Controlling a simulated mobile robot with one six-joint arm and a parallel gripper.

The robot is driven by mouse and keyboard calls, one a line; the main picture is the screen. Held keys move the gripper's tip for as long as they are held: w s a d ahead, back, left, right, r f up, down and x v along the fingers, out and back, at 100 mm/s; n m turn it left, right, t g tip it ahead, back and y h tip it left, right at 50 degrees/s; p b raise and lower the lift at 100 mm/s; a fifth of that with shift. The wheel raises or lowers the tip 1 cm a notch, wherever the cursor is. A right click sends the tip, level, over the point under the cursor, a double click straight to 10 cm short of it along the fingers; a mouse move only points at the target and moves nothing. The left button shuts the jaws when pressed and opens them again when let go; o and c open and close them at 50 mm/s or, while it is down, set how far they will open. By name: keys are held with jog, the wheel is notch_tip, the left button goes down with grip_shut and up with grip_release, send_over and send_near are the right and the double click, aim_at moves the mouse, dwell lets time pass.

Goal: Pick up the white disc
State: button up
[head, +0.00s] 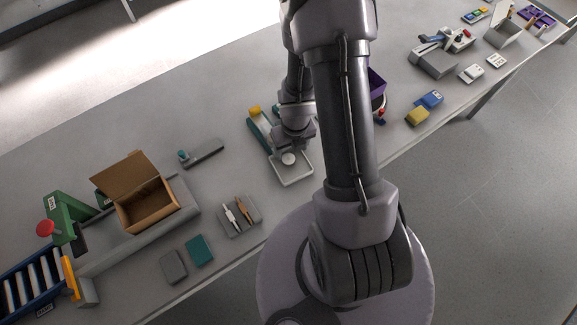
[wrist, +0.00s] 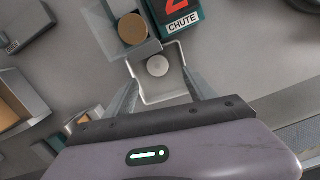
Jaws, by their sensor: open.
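The white disc (wrist: 157,66) lies flat in a shallow square tray with a pale rim (wrist: 165,100) in the wrist view. In the head view the disc (head: 289,158) shows in the same tray (head: 293,182), just below the end of my arm. My gripper (wrist: 160,84) is open and empty. Its two fingers reach toward the tray on either side, with the disc between their lines and a little beyond the tips. The height of the fingertips above the tray is hard to judge.
A brown-gold disc (wrist: 132,28) sits in a grey holder beside a teal block marked CHUTE (wrist: 182,24), both just beyond the tray. An open cardboard box (head: 148,205) and a pen holder (head: 240,216) stand to the left.

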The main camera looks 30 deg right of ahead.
aim_at(289, 158)
jog(key=f+b, duration=0.1)
jog(key=f, duration=0.1)
jog(key=f+b, duration=0.2)
jog(key=w+f+b, duration=0.1)
jog(key=f+b, duration=0.1)
jog(key=f, duration=0.1)
jog(key=shift+a+f, duration=0.1)
jog(key=shift+a, duration=0.05)
jog(key=shift+r+p, duration=0.3)
grip_shut()
